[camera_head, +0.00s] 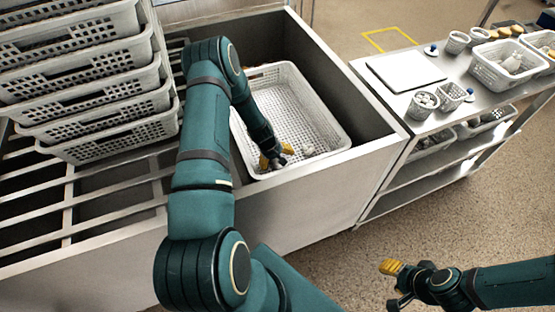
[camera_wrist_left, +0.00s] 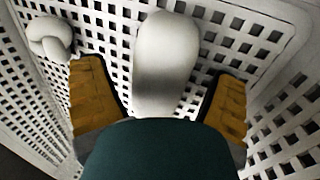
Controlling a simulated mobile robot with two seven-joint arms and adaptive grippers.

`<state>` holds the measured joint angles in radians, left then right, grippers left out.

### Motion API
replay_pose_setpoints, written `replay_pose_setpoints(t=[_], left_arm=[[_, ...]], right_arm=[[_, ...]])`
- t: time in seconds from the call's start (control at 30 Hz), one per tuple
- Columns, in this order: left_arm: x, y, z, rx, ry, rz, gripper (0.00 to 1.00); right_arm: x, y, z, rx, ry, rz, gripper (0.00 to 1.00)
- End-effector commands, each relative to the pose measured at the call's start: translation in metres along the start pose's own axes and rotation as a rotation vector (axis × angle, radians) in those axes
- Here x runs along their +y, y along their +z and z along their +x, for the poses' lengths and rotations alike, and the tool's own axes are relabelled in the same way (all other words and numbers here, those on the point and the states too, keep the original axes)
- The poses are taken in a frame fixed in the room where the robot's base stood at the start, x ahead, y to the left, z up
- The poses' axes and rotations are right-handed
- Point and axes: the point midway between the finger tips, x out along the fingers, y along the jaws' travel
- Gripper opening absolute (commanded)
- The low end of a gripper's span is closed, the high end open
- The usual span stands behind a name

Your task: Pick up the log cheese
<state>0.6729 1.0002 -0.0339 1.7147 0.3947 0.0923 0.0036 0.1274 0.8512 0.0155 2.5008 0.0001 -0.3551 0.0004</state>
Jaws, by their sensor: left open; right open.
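The log cheese (camera_wrist_left: 165,60) is a smooth, white, rounded cylinder. In the left wrist view it lies on the floor of a white perforated basket, between the two yellow fingers of my left gripper (camera_wrist_left: 160,85). The fingers are open, with gaps on both sides of the log. Its near end is hidden behind the dark green gripper body. In the head view my left gripper (camera_head: 274,158) is down inside the basket (camera_head: 337,125), near its front wall. My right gripper (camera_head: 393,282) is open and empty over the floor at lower right.
A knotted white piece (camera_wrist_left: 50,38) lies in the basket beside the left finger. The basket stands in a deep grey bin (camera_head: 385,143). Stacked baskets (camera_head: 115,130) stand at left. A steel shelf table (camera_head: 385,100) at right holds a white board, cups and baskets.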

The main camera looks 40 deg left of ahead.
Motion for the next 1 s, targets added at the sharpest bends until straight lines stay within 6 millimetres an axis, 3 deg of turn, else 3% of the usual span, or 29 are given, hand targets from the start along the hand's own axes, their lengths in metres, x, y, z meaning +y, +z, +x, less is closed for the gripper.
replay_pose_setpoints(t=[0.1,0.17,0.33,0.37,0.73,1.0], left_arm=[[0.0,0.0,-0.001,0.0,0.0,0.0,0.88],[0.0,0.0,-0.001,0.0,0.0,0.0,0.69],[0.0,0.0,-0.001,0.0,0.0,0.001,0.09],[0.0,0.0,-0.001,0.0,0.0,0.001,0.05],[0.002,-0.001,-0.006,0.001,0.001,0.001,0.05],[0.016,-0.001,-0.051,0.003,0.002,0.003,0.05]], right_arm=[[0.0,0.0,0.0,0.0,0.0,0.0,0.43],[0.0,0.0,0.0,0.0,0.0,0.0,0.43],[0.0,0.0,0.0,0.0,0.0,0.0,0.43],[0.0,0.0,0.0,0.0,0.0,0.0,0.43],[-0.001,0.0,-0.002,0.0,0.0,0.0,0.43],[-0.005,0.001,-0.013,-0.006,0.0,0.001,0.43]])
